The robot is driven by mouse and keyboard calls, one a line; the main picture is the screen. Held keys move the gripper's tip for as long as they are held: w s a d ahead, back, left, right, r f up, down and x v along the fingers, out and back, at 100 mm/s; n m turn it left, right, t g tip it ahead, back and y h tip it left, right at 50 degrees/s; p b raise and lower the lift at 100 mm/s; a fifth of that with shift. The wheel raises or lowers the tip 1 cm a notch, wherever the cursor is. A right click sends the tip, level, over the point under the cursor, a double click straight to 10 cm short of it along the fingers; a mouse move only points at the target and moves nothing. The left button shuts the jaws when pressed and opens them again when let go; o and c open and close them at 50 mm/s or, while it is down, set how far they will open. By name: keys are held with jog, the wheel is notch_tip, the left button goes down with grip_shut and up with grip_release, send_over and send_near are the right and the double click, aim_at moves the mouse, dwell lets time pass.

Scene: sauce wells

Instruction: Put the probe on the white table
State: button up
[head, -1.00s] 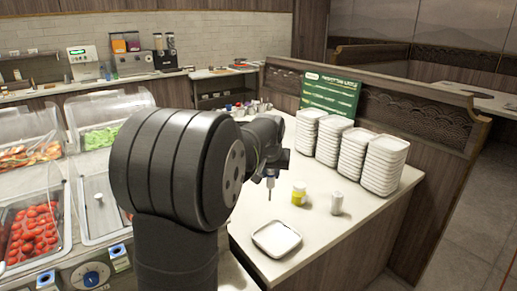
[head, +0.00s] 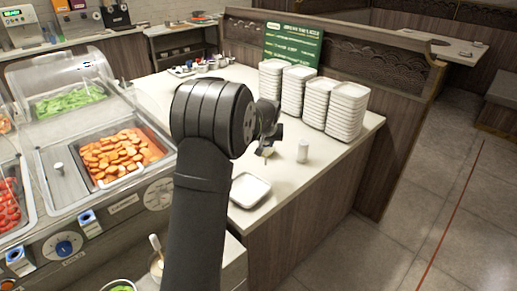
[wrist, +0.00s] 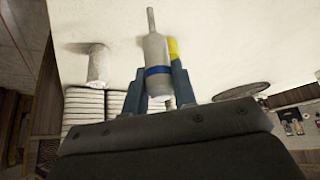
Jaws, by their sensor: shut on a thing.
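My gripper (wrist: 158,84) is shut on the probe (wrist: 155,52), a pale grey cylinder with a blue band and a thin tip. In the head view my gripper (head: 268,138) hangs over the pale counter (head: 215,88), and the probe is mostly hidden by my arm. The wrist view shows the probe's tip pointing away from the jaws, with the pale counter surface (wrist: 240,40) behind it. Whether the tip touches the surface cannot be told. A pale-topped table (head: 455,47) stands far off at the back right.
A white shaker (head: 303,151) stands right of my gripper. A square white dish (head: 249,190) lies near the counter's front edge. Stacked white plates (head: 346,110) and a green sign (head: 293,45) line the back.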

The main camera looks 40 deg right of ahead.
notch_tip(320, 180, down, 5)
jog(key=w, duration=0.2)
jog(key=shift+w+a+f, duration=0.15)
jog(key=shift+w+f, duration=0.05)
jog(key=shift+w, duration=0.1)
jog(key=shift+f, duration=0.15)
jog(key=o, duration=1)
jog(key=v, duration=1.2)
